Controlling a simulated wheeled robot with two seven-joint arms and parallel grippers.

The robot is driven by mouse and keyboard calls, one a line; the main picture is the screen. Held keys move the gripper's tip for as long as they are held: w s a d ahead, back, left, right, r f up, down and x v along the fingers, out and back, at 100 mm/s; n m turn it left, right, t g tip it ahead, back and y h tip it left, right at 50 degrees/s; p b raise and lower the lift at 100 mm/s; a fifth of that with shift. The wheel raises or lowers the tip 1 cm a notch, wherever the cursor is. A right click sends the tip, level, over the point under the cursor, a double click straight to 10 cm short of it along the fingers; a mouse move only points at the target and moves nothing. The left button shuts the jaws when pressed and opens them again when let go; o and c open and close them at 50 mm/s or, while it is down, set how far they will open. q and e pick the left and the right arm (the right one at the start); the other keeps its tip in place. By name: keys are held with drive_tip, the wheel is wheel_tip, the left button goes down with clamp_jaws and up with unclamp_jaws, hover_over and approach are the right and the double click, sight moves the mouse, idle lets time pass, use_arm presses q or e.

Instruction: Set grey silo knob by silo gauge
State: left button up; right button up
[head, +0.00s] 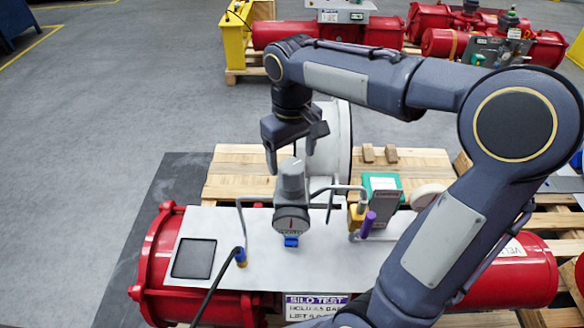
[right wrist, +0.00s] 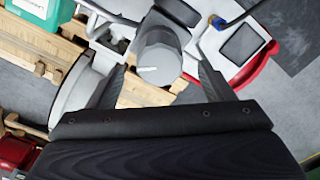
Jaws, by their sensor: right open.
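The grey silo knob (head: 291,176) stands upright on the white panel of the red actuator in the head view. The round silo gauge (head: 291,221) with a dark needle sits just below it, above a small blue fitting. My right gripper (head: 290,162) is open above the knob, with its fingers pointing down. In the right wrist view the knob (right wrist: 158,65), with a white pointer line on its top, lies between the two spread fingers (right wrist: 160,78). I cannot see either finger touching it. The gauge face is hidden in the right wrist view. My left gripper is not in view.
A metal pipe frame (head: 243,222), a purple-handled valve (head: 368,224) and a green box (head: 382,187) stand close around the knob. A large white disc (head: 335,140) rises behind it. A black square plate (head: 194,258) lies on the panel's left. Grey floor is free at far left.

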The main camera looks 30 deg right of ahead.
sight(292, 166)
drive_tip(key=shift+f, duration=2.6)
